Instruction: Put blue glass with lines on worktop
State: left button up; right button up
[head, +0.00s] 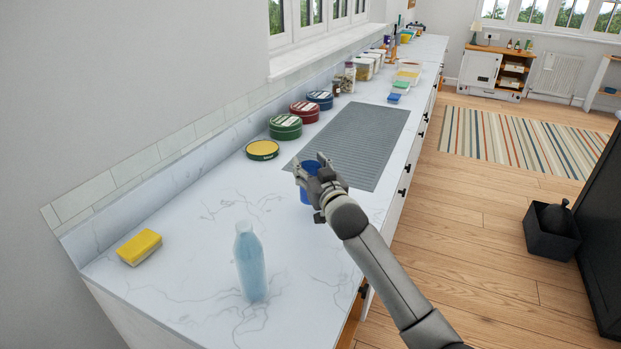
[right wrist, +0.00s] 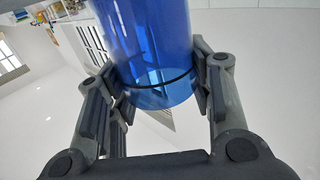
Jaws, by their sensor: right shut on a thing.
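The blue glass (head: 307,194) is at my right gripper (head: 316,178), over the near end of the worktop (head: 200,226). In the right wrist view the glass (right wrist: 152,45) is clear blue with a dark line around it. There the right gripper (right wrist: 158,88) has its fingers on both sides of the glass, shut on it. In the head view the gripper hides part of the glass, and I cannot tell whether its base touches the worktop. My left gripper is not in view.
A pale blue bottle (head: 250,262) and a yellow sponge (head: 139,247) stand on the near worktop. A grey ribbed mat (head: 358,140) lies beyond the glass. Round tins, green (head: 285,127), red (head: 304,112) and blue (head: 320,99), and a yellow-topped tin (head: 262,150) line the wall side.

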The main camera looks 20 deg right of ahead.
jog(key=shift+w+d+f, duration=0.15)
jog(key=shift+w+f, duration=0.3)
jog(key=shift+w+f+p, duration=0.15)
jog(key=shift+f+p, duration=0.2)
jog(key=shift+f, duration=1.45)
jog(key=shift+f, duration=0.15)
jog(key=o, duration=1.4)
jog(key=s+b, duration=0.1)
jog(key=s, duration=1.1)
jog(key=shift+a, duration=0.25)
